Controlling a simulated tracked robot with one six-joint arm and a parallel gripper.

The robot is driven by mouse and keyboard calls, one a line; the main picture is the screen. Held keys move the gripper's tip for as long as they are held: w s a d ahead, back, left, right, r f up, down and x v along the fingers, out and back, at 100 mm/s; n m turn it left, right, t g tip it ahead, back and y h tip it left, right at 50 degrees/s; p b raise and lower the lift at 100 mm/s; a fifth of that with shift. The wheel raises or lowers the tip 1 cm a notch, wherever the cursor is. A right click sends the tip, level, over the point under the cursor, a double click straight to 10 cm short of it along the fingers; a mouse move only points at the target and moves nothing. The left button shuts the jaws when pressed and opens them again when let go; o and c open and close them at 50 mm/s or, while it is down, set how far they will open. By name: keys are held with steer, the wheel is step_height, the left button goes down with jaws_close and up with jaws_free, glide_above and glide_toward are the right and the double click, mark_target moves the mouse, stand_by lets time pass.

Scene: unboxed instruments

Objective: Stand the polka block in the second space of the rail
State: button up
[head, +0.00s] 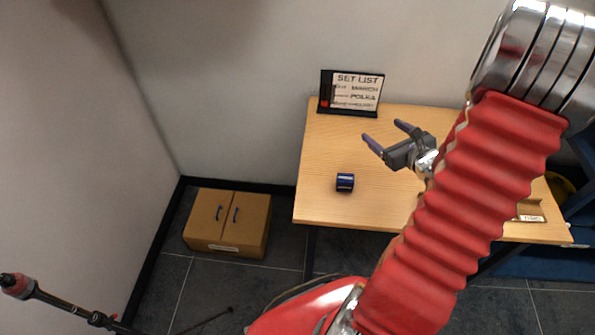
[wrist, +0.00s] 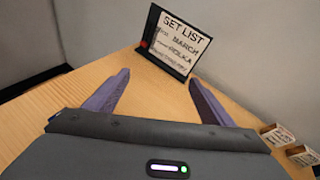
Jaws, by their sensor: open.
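My gripper (head: 385,132) is open, with nothing between its fingers, above the back middle of the wooden table. In the wrist view its two purple fingers (wrist: 159,78) point toward the set list sign (wrist: 175,44). Two small wooden pieces with white labels show at the right edge of the wrist view, a farther one (wrist: 278,136) and a nearer one (wrist: 303,156); their words are too small to read. In the head view a wooden piece with a white label (head: 530,218) lies at the table's front right. I cannot tell which piece is the polka block, and the rail is not clearly seen.
The set list sign (head: 352,92) stands at the table's back left and lists March, Polka and a third, unclear line. A dark blue cylinder (head: 345,183) rests on the table (head: 318,205) at front left. My red arm hides much of the table's right.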

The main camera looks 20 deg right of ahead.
steer(key=a+r+n+g+y, duration=0.4)
steer(key=a+n, duration=0.5)
steer(key=a, duration=0.6)
steer(key=a+r+n+g+y, duration=0.2)
steer(key=a+r+n+y, duration=0.5)
steer(key=a, duration=0.8)
steer(key=s+a+r+n+h, duration=0.1)
steer(key=s+r+n+h, duration=0.1)
steer(key=s+n, duration=0.3)
steer(key=s+a+r+n+g+h, duration=0.1)
steer(key=s+a+r+n+h, duration=0.1)
steer(key=s+n+h, duration=0.2)
steer(key=s+a+r+n+g+h, duration=0.1)
steer(key=s+n+h, duration=0.2)
steer(key=s+n, duration=0.3)
steer(key=n, duration=0.3)
steer(key=shift+a+r+n, duration=0.25)
steer(key=shift+r+n, duration=0.15)
steer(key=shift+o, duration=0.5)
